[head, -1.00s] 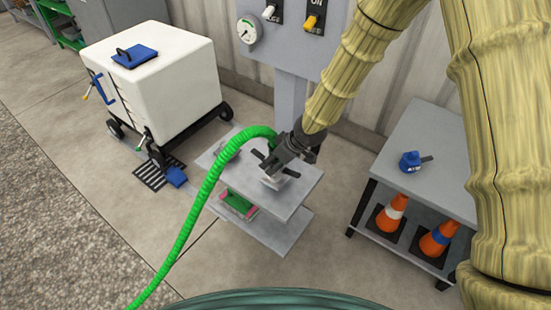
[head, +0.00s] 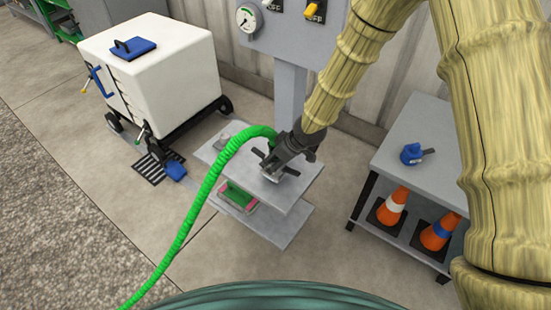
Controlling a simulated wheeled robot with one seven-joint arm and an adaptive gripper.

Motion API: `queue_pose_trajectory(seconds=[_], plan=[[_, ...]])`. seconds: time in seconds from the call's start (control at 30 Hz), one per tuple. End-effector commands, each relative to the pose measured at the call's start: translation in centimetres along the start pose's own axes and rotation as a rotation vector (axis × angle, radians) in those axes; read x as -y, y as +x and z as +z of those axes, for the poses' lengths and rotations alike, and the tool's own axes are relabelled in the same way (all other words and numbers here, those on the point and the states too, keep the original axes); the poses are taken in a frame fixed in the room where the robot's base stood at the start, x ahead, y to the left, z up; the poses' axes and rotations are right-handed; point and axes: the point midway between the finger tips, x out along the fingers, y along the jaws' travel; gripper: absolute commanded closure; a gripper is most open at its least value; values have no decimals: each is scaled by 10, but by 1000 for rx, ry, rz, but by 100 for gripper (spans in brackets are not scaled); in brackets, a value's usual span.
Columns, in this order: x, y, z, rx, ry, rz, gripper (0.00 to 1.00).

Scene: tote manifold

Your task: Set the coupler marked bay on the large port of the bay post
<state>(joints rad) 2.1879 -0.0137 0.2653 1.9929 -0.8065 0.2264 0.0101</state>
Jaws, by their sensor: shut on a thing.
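My gripper (head: 274,164) is shut on a coupler with dark side levers (head: 290,171), above the top shelf of a small grey stand (head: 305,186). The green hose (head: 205,190) runs up to the gripper and ends beside it. A pale piece shows right under the gripper, close to the shelf; I cannot tell whether it is part of the coupler or a port. Any marking on the held coupler is hidden or too small to read. A grey post (head: 290,95) rises behind the stand. The large port cannot be made out.
A blue fitting (head: 412,154) lies on a grey cart (head: 400,135) at right, with orange cones (head: 392,207) below. A white wheeled box (head: 165,60) stands at left. A panel (head: 285,30) with a gauge is on the post. Floor in front is open.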

Motion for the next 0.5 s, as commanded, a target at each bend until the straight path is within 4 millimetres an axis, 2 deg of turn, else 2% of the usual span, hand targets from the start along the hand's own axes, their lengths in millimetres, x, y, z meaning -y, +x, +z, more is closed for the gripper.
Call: queue_pose_trajectory(seconds=[0.03,0.17,0.5], plan=[[0,0,-1,-1,0,0,40],[0,0,-1,-1,0,0,16],[0,0,0,1,0,0,16]])
